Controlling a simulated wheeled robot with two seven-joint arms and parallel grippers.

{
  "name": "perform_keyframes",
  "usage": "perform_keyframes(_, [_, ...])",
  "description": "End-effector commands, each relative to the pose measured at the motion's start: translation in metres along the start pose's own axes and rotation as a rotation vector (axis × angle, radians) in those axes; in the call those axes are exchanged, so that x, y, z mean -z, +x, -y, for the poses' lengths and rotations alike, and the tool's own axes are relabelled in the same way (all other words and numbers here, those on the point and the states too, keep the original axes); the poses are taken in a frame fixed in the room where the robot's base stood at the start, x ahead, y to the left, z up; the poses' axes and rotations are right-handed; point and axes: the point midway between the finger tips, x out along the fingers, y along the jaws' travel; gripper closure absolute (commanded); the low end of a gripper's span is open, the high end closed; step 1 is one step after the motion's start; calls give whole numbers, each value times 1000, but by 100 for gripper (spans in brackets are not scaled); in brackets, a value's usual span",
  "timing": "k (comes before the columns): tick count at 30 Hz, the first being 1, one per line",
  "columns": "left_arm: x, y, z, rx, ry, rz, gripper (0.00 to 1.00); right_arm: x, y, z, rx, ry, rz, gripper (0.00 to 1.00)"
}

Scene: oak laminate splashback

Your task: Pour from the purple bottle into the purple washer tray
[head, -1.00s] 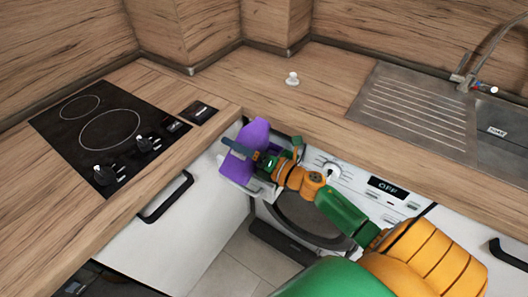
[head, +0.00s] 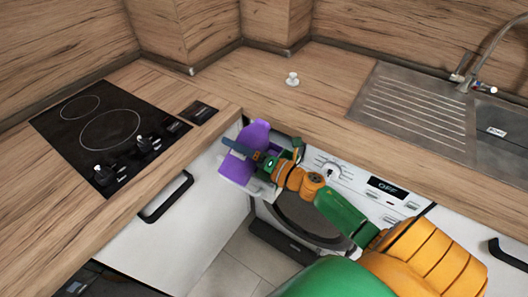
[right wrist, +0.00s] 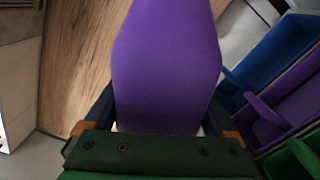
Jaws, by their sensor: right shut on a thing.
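The purple bottle (head: 257,135) is held at the open detergent drawer of the washing machine, below the counter corner. My right gripper (head: 252,155) is shut around its body. The bottle also fills the middle of the right wrist view (right wrist: 167,65), between the fingers. At the right of that view is the drawer, with a blue compartment (right wrist: 257,72), the purple washer tray (right wrist: 296,88) and a green compartment (right wrist: 302,156). The bottle is beside the purple tray in that view. I cannot see its mouth or any liquid. My left gripper is not in view.
The washing machine (head: 345,172) reads OFF on its display. The wooden counter edge is close behind the bottle. A hob (head: 110,130) lies left, a steel sink (head: 420,110) right. A small white knob-like object (head: 292,79) stands on the otherwise clear back counter.

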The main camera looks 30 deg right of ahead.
Motion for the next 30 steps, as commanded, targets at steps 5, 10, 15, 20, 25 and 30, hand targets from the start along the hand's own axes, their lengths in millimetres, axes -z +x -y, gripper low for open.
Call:
perform_keyframes(5, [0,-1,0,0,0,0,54,0,0,-1,-2,11,1,100])
perform_keyframes(10, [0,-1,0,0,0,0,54,0,0,-1,-2,21,1,100])
perform_keyframes(15, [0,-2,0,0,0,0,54,0,0,-1,-2,31,1,100])
perform_keyframes(20, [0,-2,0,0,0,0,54,0,0,-1,-2,40,1,100])
perform_keyframes(25, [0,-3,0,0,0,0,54,0,0,-1,-2,50,1,100])
perform_keyframes(30, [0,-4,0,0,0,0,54,1,0,-1,-2,61,1,100])
